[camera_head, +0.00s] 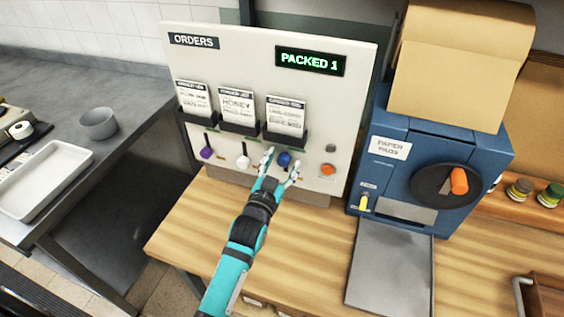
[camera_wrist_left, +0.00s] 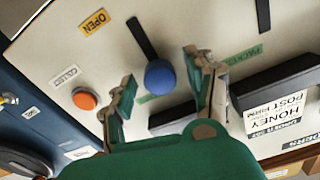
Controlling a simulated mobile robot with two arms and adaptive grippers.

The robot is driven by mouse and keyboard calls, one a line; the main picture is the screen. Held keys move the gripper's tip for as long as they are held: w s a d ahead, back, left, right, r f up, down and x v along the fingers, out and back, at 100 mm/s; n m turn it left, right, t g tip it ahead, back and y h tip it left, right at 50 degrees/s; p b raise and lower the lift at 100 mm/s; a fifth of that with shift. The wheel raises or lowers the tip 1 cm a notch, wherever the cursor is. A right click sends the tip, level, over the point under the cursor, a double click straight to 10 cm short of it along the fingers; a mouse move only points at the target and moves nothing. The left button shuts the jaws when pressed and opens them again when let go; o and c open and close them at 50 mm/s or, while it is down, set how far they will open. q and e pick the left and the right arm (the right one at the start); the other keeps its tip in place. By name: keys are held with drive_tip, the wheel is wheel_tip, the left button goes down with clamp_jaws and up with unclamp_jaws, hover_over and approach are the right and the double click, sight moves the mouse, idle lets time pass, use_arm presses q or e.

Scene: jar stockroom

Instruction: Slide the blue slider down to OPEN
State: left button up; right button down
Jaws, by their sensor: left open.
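The blue slider knob (camera_head: 285,159) is on the light order panel (camera_head: 350,105), under the right-hand order card. In the left wrist view the blue knob (camera_wrist_left: 160,76) sits at one end of a dark slot (camera_wrist_left: 141,37). The yellow OPEN label (camera_wrist_left: 94,22) is near the slot's other end. My left gripper (camera_head: 280,165) is open in front of the panel. In the left wrist view its fingers (camera_wrist_left: 165,85) are spread on either side of the blue knob, with gaps visible. A green label beside the knob is partly hidden. My right gripper is not in view.
A purple knob (camera_head: 206,153) and a white knob (camera_head: 243,162) are to the left. An orange button (camera_head: 328,170) is close on the right. The blue paper pads machine (camera_head: 400,178) stands further right. The wooden counter (camera_head: 190,225) is clear in front.

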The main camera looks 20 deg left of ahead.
sight(286, 170)
use_arm(q)
clamp_jaws()
idle(0.3)
drive_tip(key=shift+f, duration=0.1)
wheel_tip(286, 170, down, 5)
drive_tip(key=b, duration=0.3)
drive_tip(key=shift+f, duration=0.2)
unclamp_jaws()
